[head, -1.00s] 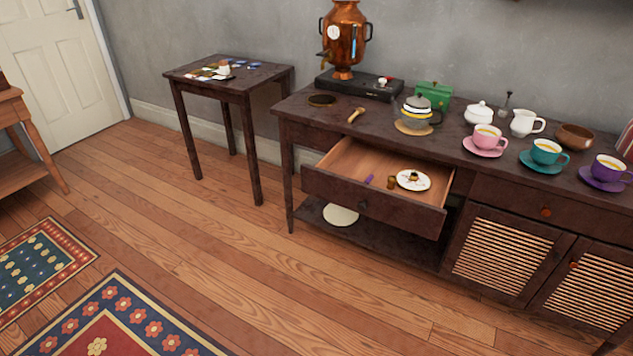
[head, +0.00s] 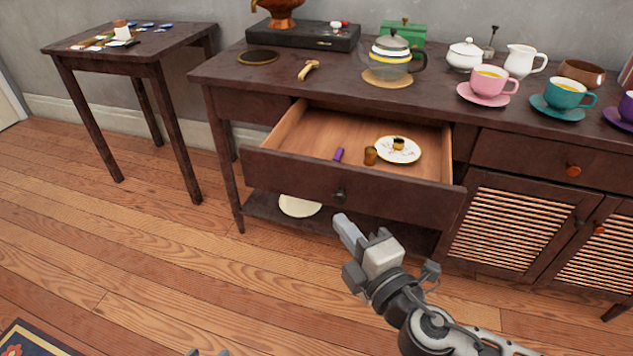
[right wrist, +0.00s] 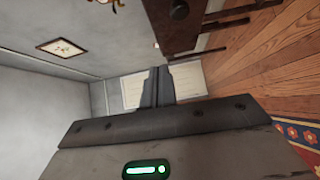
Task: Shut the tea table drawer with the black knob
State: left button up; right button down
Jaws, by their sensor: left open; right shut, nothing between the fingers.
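The tea table drawer (head: 290,172) is pulled well out of the dark table, its front facing me. My right gripper (head: 344,222) is shut and empty, just below and in front of the knob in the head view. Its closed fingers also show in the right wrist view (right wrist: 156,84). I cannot tell whether it touches the drawer. My left gripper (head: 208,353) is open; only its tips show at the bottom edge.
Another drawer with an orange knob (head: 573,170) is closed. A teapot (head: 392,55) and cups stand on the table (head: 330,84).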

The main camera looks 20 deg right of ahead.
send_near(314, 166)
jog(key=w+a, duration=0.3)
jog(key=shift+w+d, duration=0.65)
jog(key=shift+w, duration=0.25)
jog(key=shift+w+d, duration=0.25)
jog(key=shift+w, duration=0.15)
pick_arm(q)
jog(key=shift+r, duration=0.1)
pick_arm(e)
jog(key=shift+w, duration=0.1)
